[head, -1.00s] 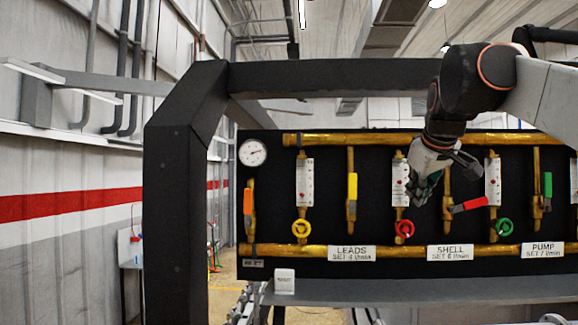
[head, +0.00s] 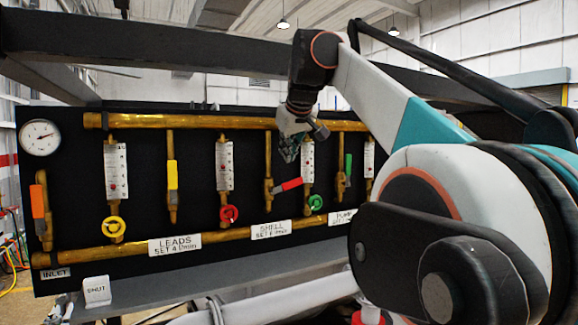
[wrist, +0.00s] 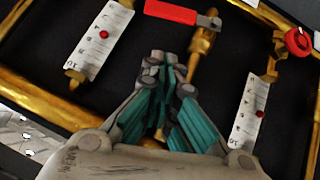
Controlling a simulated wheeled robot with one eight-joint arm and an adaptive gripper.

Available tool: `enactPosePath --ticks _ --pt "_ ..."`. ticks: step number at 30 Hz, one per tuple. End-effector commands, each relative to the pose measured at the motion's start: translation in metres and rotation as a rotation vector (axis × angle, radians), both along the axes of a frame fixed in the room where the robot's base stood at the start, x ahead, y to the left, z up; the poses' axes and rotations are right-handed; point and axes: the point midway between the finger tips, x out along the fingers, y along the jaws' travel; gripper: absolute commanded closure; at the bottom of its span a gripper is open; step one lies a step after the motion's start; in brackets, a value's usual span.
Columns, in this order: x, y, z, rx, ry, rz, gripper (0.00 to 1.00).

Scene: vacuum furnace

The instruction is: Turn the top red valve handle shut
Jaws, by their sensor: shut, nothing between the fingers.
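The red lever handle (head: 289,185) sits on a brass valve on the pipe (head: 268,160) above the SHELL label. It lies across the pipe, tilted, its right end slightly raised. The wrist view shows the red handle (wrist: 180,12) at the top edge, beyond the fingertips. My gripper (head: 289,153) is shut and empty. In the head view it appears just above the handle, right of its pipe. The wrist view shows the closed fingers (wrist: 168,62) pointing towards the valve body, apart from the handle. A red round wheel (head: 229,214) sits lower, under a flow meter.
A green round wheel (head: 315,202) is below the flow meter beside the red handle. A dark frame beam (head: 150,53) crosses above the panel, and a grey ledge (head: 190,280) runs below.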

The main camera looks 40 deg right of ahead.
Motion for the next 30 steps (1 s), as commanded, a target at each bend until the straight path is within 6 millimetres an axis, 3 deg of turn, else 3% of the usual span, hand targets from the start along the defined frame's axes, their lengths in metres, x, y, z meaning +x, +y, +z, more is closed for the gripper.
enactPosePath --ticks 2,12,26,30 --pt "0.011 -0.006 -0.01 0.0 0.0 0.0 1.0" --pt "0.007 -0.014 -0.044 0.0 0.0 0.0 1.0" --pt "0.007 -0.015 -0.049 -0.001 0.0 0.001 1.0" --pt "0.004 -0.026 -0.057 0.001 0.0 -0.002 1.0"
